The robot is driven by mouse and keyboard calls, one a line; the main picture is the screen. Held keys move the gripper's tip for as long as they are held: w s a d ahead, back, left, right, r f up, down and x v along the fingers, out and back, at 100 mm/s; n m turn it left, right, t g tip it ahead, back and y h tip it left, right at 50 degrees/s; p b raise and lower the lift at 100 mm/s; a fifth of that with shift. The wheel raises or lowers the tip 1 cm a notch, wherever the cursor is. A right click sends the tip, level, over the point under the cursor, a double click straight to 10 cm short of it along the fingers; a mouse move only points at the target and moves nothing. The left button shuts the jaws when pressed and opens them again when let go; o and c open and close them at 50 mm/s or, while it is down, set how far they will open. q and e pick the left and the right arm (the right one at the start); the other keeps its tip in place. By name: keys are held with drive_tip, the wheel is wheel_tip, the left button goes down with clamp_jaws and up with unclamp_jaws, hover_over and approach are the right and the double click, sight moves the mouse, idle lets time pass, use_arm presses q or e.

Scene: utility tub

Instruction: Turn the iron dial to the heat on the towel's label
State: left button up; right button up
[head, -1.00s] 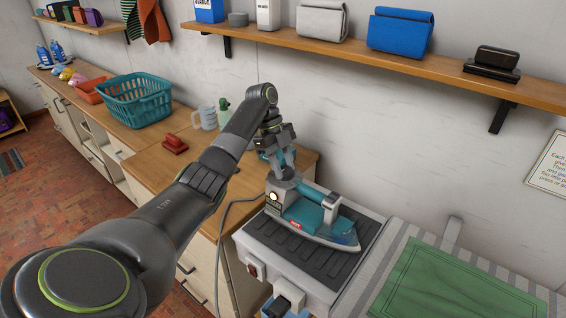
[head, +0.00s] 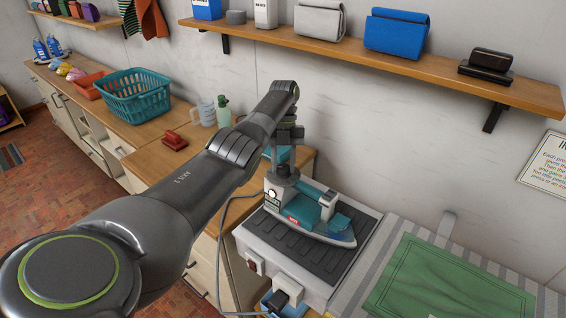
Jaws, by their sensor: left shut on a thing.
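The teal and white iron (head: 318,217) rests on the dark ribbed pad of its stand, its nose to the right. A grey round dial (head: 284,172) stands up at its rear left end. My left gripper (head: 283,164) comes down from above and is shut on the dial; the fingers and arm hide part of it. The dial's marks are too small to read. A round light on the iron's rear glows pale. The green towel (head: 445,285) lies flat on the striped board at the lower right. I see no readable label on it. My right gripper is not in view.
The iron stand (head: 318,275) has a red switch on its front. A grey cord loops at its left. A teal basket (head: 137,97), a red object (head: 175,141) and bottles stand on the wooden counter. A wooden shelf (head: 400,60) runs above.

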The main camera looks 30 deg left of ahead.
use_arm(q)
drive_tip(key=shift+m, duration=0.6)
drive_tip(key=shift+y, duration=0.3)
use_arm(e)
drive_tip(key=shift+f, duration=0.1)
use_arm(q)
drive_tip(key=o, duration=1)
drive_tip(key=shift+r, duration=0.1)
